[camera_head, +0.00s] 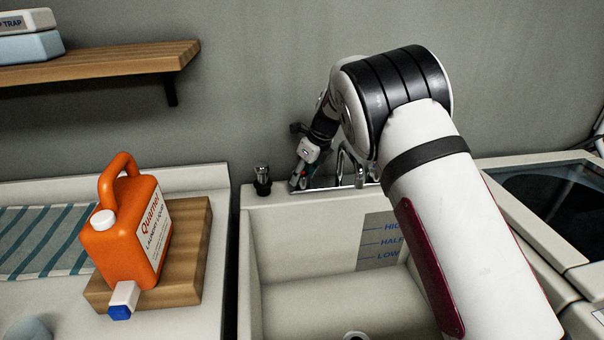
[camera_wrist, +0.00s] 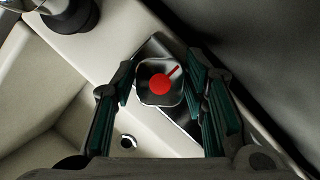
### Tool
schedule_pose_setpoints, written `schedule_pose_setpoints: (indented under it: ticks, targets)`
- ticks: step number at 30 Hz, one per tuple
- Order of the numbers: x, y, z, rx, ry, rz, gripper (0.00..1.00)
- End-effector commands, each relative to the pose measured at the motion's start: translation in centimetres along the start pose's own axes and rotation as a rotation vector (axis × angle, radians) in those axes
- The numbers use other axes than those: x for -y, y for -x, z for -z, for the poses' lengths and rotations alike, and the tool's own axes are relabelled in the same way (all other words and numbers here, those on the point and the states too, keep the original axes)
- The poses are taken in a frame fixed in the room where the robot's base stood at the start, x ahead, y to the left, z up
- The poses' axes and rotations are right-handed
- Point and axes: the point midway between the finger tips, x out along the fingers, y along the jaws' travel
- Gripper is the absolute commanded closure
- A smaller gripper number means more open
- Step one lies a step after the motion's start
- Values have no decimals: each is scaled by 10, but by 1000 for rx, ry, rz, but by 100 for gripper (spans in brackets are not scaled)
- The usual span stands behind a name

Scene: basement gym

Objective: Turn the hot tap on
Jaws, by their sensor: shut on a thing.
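The hot tap handle (camera_wrist: 160,90) is a shiny metal knob with a red dot and a short red line pointing up and right in the wrist view. My gripper (camera_head: 298,182) is at the back left of the sink, and its green-padded fingers close on the handle from both sides. In the head view the gripper hides most of the handle. The curved metal spout (camera_head: 341,166) shows just right of the gripper, partly behind my arm. I see no water in the visible part of the pale sink (camera_head: 250,245).
A black-based fitting (camera_head: 262,181) stands on the sink's rear left corner, close to the gripper. An orange laundry jug (camera_head: 128,235) stands on a wooden board (camera_head: 190,260) on the left counter. A wooden shelf (camera_head: 110,62) is on the wall above. A washer (camera_head: 550,205) is at right.

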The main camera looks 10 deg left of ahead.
Motion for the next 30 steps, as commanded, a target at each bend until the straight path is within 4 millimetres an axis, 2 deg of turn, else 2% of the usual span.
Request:
schedule_pose_setpoints:
  ticks: [8, 30]
  targets:
    - [-2, 0, 0, -4, -145, 60, 88]
    - [-2, -2, 1, -5, -760, 318, 87]
